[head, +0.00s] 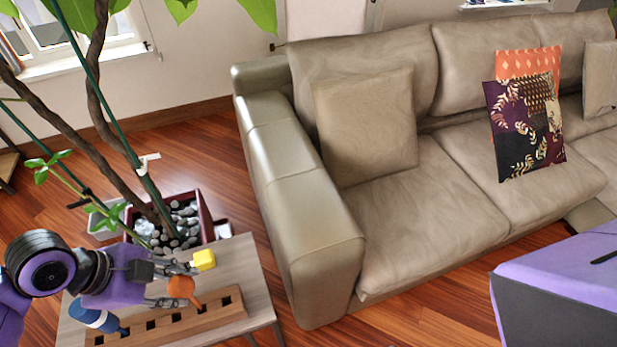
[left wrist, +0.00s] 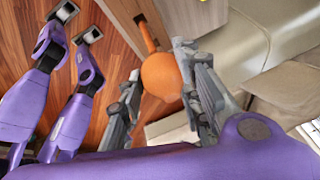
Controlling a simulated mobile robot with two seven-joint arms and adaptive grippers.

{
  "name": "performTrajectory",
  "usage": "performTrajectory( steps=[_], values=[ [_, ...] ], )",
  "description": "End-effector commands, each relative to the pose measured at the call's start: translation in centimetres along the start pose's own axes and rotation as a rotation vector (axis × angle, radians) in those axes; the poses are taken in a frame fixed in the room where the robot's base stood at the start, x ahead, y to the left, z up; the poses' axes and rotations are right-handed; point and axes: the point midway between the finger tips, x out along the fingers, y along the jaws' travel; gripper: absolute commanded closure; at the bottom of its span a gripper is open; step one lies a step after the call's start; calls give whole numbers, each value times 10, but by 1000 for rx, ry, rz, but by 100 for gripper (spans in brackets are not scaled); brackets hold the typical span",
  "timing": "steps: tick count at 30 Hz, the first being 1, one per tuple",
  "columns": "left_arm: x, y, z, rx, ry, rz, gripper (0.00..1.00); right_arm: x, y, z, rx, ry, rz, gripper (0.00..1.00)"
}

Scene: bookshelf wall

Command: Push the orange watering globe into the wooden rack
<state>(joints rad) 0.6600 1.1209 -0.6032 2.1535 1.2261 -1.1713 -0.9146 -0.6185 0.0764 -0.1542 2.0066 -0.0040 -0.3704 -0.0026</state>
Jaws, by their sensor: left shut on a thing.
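The orange watering globe (head: 181,287) is held between the fingers of my left gripper (head: 189,284). Its thin stem slants down to the wooden rack (head: 215,312), a long block with a row of square dark holes. In the left wrist view the round orange globe (left wrist: 160,76) sits between the two grey fingers of my left gripper (left wrist: 160,62). The stem tip meets the rack (left wrist: 125,12) at a dark hole; how deep it goes I cannot tell. My right gripper is not seen.
The rack lies on a small wooden table (head: 245,262). A potted plant (head: 207,222) stands behind the table, a beige sofa (head: 305,225) to the right.

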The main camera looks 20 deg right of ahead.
Motion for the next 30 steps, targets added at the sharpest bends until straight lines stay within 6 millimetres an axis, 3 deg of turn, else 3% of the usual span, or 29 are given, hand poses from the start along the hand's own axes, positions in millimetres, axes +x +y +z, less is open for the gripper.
performTrajectory(
  steps=[30],
  values=[
    [20, 5, 9, -1, 1, 1, 94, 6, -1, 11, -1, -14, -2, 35]
  ],
)
